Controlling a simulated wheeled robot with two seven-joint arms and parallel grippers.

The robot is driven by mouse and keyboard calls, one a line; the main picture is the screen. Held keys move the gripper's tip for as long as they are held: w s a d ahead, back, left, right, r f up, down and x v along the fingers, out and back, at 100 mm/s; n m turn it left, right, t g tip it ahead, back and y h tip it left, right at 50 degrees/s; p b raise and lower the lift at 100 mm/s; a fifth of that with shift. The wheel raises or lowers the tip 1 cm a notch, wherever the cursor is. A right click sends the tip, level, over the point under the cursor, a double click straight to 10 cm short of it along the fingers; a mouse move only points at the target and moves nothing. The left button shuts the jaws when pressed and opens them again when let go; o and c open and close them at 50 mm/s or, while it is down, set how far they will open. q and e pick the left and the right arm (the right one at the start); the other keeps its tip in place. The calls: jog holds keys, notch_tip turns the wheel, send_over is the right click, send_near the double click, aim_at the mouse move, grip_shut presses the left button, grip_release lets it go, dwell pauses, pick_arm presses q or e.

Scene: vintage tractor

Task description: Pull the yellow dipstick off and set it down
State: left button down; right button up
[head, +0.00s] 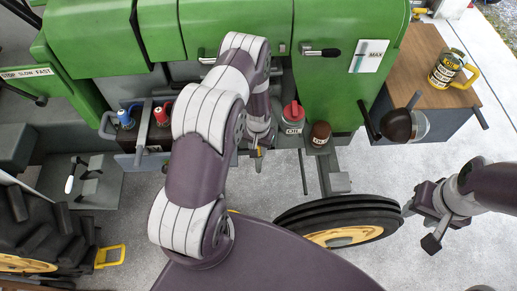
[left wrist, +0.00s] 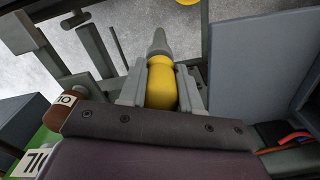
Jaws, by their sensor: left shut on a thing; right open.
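The yellow dipstick (left wrist: 161,88) shows in the left wrist view as a rounded yellow body with a grey tapered piece at its far end. My left gripper (left wrist: 160,80) is shut on it, with one grey finger on each side. In the head view my left gripper (head: 257,150) is low in front of the tractor's green side, and only a small bit of yellow shows there, mostly hidden by my arm. I cannot tell whether the dipstick is still seated. My right gripper (head: 420,226) is open and empty over the floor at the right.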

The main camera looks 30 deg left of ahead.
pick_arm(q)
jog(key=shift+r+p, duration=0.4)
jog(key=shift+r, duration=0.2)
jog(key=shift+r+p, duration=3.15)
jog(key=shift+r, duration=1.35)
